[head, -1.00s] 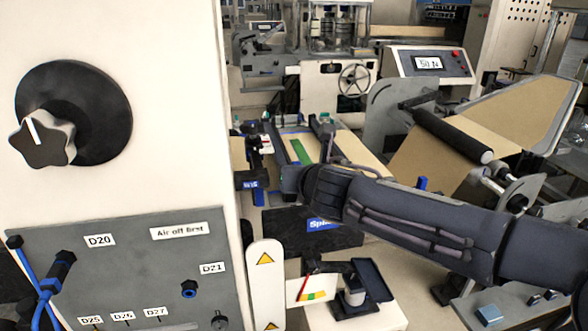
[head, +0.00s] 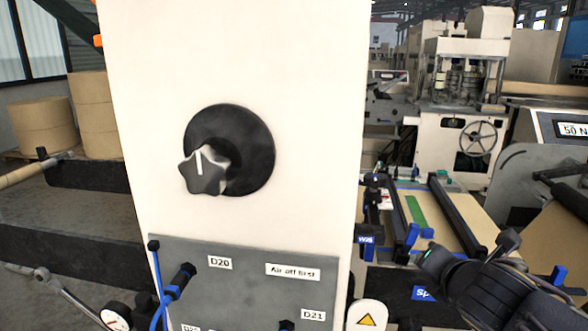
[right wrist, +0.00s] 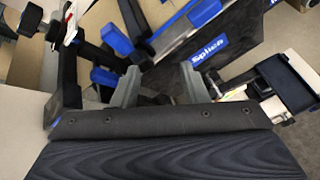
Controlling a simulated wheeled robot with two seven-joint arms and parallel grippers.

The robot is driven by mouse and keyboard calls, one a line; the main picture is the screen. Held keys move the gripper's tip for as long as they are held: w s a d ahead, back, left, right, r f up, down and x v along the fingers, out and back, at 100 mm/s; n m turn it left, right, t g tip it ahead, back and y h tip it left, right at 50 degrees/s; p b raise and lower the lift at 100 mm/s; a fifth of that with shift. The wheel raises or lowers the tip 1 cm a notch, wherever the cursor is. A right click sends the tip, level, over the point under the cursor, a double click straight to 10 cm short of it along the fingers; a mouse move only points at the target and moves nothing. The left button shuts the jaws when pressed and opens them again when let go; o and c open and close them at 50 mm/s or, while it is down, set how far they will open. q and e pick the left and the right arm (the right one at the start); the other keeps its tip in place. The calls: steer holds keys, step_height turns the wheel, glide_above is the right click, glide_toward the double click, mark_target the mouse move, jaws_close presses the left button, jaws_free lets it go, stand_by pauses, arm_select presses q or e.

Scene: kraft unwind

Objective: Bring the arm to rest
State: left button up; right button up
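My right arm (head: 490,285) comes in at the lower right of the head view. Its hand end lies at the near edge of the splice table (head: 448,222). In the right wrist view the two grey fingers of my right gripper (right wrist: 158,82) stand apart with nothing seen between them. Below and beyond them are blue-and-black parts and a dark panel with a blue "Splice" label (right wrist: 210,52). In the head view the fingertips are hard to make out. My left arm and gripper are not in view.
A white cabinet (head: 300,80) with a black knob (head: 228,150) fills the middle of the head view, above a grey panel (head: 240,255) with a blue hose. Brown paper rolls (head: 45,125) stand at the left. A machine with a handwheel (head: 478,138) stands behind the splice table.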

steer(key=s+f+m+g, duration=0.3)
steer(key=s+f+m, duration=0.4)
steer(key=s+m, duration=0.3)
steer(key=s+a+f+m+g+y, duration=0.1)
steer(key=s+a+f+m+y, duration=0.2)
steer(key=m, duration=0.6)
steer(key=s+a+f+m+g+y, duration=0.2)
steer(key=s+a+f+m+y, duration=0.1)
steer(key=s+m, duration=0.5)
steer(key=shift+a+f+m, duration=0.45)
steer(key=shift+a+m, duration=0.05)
steer(key=shift+a, duration=0.5)
steer(key=shift+d, duration=0.1)
